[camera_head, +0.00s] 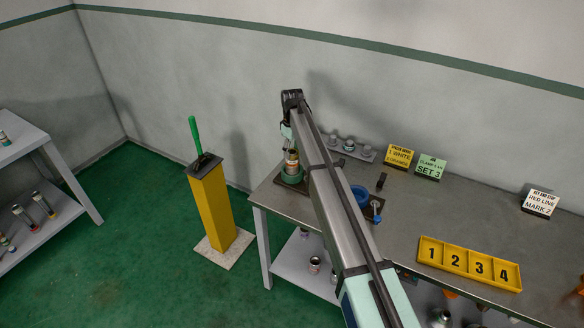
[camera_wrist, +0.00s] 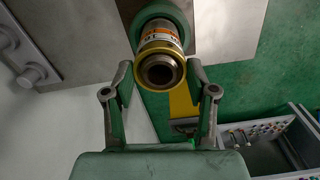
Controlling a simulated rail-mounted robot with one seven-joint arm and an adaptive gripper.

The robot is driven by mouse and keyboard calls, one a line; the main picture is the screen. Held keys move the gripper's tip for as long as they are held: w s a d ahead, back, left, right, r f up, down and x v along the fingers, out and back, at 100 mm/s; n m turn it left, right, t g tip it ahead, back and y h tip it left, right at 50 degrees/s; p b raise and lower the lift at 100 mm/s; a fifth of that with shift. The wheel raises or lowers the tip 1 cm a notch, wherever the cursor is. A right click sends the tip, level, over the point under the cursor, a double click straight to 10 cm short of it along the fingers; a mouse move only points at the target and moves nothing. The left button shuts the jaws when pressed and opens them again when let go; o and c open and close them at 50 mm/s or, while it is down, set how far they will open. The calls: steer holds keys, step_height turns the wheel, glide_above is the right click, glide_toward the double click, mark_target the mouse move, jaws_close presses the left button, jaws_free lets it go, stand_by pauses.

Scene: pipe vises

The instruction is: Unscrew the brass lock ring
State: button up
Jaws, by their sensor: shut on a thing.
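The brass lock ring (camera_wrist: 160,64) is the gold band at the near end of an upright pipe piece (camera_wrist: 160,36) with an orange and white label. In the head view the pipe piece (camera_head: 291,160) stands in a green round vise (camera_head: 290,179) at the table's left end. My gripper (camera_wrist: 159,68) comes from above, one finger on each side of the ring, and is shut on it. The exact contact is hard to see. In the head view my gripper (camera_head: 289,138) is partly hidden by my arm.
A grey rack (camera_head: 348,148) with round pieces stands behind on the table (camera_head: 440,215). A blue ring-shaped thing (camera_head: 361,196) sits right of my arm. Signs (camera_head: 400,156) and a yellow numbered tray (camera_head: 469,264) are farther right. A yellow pedestal (camera_head: 210,205) with a green handle stands left.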

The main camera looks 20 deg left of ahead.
stand_by(0.3)
steer(key=shift+n, duration=0.9)
steer(key=o, duration=0.8)
steer(key=shift+n, duration=0.4)
steer(key=c, duration=0.7)
steer(key=shift+r, duration=0.7)
steer(key=shift+r+p, duration=0.9)
steer(key=shift+r, duration=1)
